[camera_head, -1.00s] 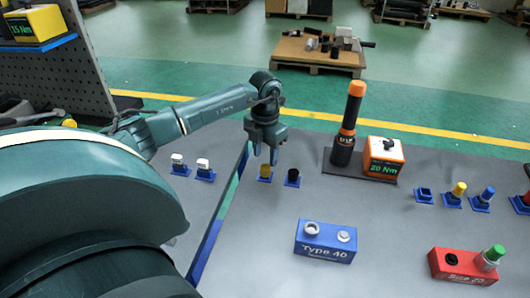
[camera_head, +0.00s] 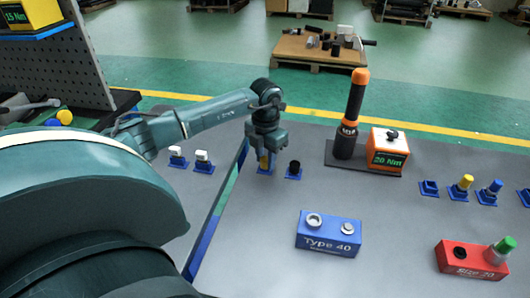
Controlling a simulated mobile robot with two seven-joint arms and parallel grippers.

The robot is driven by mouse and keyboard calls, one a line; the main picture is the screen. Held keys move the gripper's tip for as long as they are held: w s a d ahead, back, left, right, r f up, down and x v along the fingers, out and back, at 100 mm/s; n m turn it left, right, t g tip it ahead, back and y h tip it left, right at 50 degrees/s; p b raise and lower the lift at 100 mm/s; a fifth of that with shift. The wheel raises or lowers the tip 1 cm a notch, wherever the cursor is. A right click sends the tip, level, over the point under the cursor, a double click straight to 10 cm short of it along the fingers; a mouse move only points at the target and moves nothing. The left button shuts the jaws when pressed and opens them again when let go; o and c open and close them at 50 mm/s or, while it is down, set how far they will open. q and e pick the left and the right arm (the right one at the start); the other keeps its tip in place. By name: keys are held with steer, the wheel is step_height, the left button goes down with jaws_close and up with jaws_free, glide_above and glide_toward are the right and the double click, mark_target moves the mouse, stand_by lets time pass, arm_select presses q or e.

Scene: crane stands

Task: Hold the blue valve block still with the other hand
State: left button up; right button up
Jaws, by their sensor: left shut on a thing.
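The blue valve block (camera_head: 328,233), labelled "Type 40", lies on the grey table at the lower middle. It has a light ring-like opening on its left top and a pale round part on its right top. My left gripper (camera_head: 266,158) is up and left of the block, apart from it, pointing down. My right gripper is not in view.
A black piece (camera_head: 294,167) stands right beside the left gripper. An orange-black tool (camera_head: 352,110) and an orange "20 Nm" box (camera_head: 386,150) stand behind. A red block (camera_head: 470,262) with a green-topped piece is at right. Small holders (camera_head: 429,187) line the right side.

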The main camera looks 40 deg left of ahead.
mark_target(266, 159)
arm_select(q)
steer(key=shift+r, duration=0.1)
steer(key=c, duration=0.3)
steer(key=shift+r+p, duration=1.55)
steer(key=shift+r, duration=0.35)
steer(key=shift+c, duration=0.2)
